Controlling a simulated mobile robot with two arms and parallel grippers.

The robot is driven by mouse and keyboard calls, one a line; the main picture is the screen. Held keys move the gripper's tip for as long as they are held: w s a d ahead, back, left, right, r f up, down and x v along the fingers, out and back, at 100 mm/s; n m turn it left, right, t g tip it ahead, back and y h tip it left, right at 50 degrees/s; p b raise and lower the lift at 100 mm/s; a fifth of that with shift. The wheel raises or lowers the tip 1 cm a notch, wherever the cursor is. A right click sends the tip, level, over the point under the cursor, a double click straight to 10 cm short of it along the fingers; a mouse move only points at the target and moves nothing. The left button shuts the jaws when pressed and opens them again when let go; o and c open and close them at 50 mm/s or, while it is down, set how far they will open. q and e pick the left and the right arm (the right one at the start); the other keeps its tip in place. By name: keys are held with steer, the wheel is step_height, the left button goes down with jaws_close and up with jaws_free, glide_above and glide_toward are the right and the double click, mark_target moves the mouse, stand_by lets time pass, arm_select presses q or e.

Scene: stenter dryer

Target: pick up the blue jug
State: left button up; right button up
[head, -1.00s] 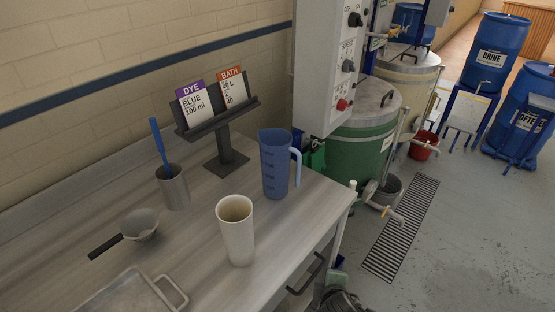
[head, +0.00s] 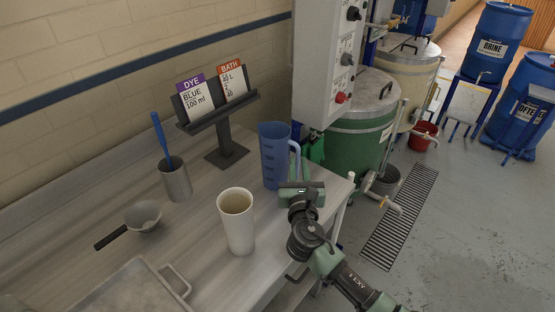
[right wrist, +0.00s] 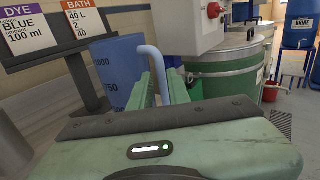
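The blue jug (head: 273,158) stands upright near the right end of the steel bench, its handle on its right side. My right gripper (head: 299,183) is at the jug's handle side, low and close to it. In the right wrist view, the jug (right wrist: 116,65) is ahead and left, and its pale blue handle (right wrist: 154,62) comes down between the two green fingers of the gripper (right wrist: 160,85). The fingers stand apart, with the handle in the gap. The finger tips are partly hidden against the jug. My left gripper is not in view.
A cream cup (head: 238,225) stands close in front of the jug. A card stand (head: 226,150) is behind it, a grey beaker with a blue tool (head: 176,182) farther left. A scoop (head: 143,216) and tray (head: 125,290) lie left. A green vat (head: 350,145) stands beyond the bench.

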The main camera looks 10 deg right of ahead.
mark_target(298, 157)
steer(key=p+x, duration=0.1)
steer(key=x, duration=0.4)
steer(key=shift+f, duration=0.15)
steer(key=shift+s, duration=0.1)
jaws_close()
stand_by(1.1)
